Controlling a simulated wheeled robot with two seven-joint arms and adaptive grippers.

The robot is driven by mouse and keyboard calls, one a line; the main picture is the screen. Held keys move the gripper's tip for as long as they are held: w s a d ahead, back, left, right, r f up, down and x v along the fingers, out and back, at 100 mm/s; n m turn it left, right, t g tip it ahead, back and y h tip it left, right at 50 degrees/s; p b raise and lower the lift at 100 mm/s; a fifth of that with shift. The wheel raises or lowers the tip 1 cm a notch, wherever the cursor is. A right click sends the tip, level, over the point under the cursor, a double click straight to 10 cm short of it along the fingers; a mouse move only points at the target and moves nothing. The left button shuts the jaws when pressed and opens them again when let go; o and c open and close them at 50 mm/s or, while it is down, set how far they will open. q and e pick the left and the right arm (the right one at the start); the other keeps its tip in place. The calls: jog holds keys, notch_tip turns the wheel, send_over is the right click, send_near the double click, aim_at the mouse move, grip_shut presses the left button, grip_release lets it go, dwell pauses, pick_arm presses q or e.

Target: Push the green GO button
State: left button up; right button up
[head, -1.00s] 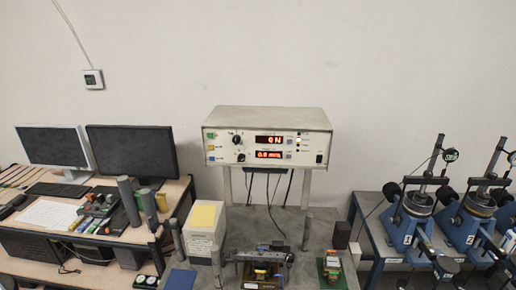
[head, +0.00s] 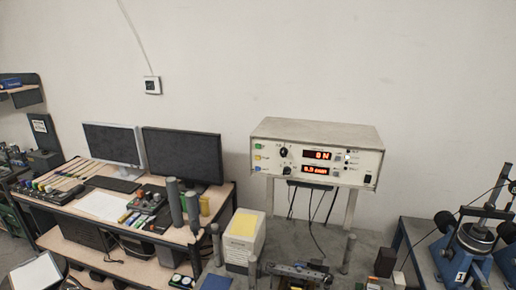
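A white control box (head: 318,136) with two red displays stands raised on legs at the back of a grey bench. A small green button (head: 258,147) is at the upper left of its front panel, above a yellow and a blue button. The label beside it is too small to read, so I cannot confirm that it says GO. Neither of my grippers is in the head view, and nothing is seen touching the panel.
A desk with two monitors (head: 180,156) stands to the left. A white box with a yellow top (head: 243,243) and several upright grey posts stand in front of the control box. A blue lever frame (head: 473,245) is at the right.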

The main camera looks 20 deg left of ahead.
pick_arm(q)
grip_shut()
dwell(1.5)
